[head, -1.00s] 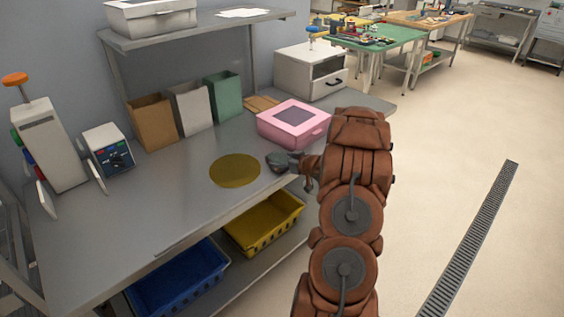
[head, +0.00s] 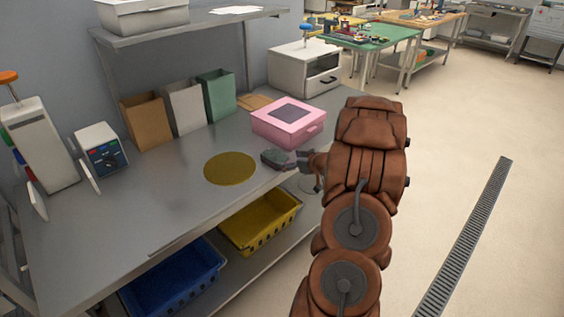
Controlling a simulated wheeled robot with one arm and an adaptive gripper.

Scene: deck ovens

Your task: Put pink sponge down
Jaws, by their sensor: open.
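My gripper (head: 286,160) reaches in from the right, low over the front edge of the steel table (head: 150,215). It lies just in front of a pink lidded box (head: 288,122) and to the right of a round olive-yellow mat (head: 230,168). Its jaws are open, but the fingertips are small and dark here. I cannot make out a pink sponge. Whether anything lies between or under the fingers is too small to tell. The mat's visible surface is bare.
Brown, grey and green open bins (head: 184,107) stand along the back. A white oven-like box (head: 303,68) is at the far right. A device with a blue panel (head: 102,150) stands left. Blue and yellow crates (head: 260,223) sit below. The table's front middle is clear.

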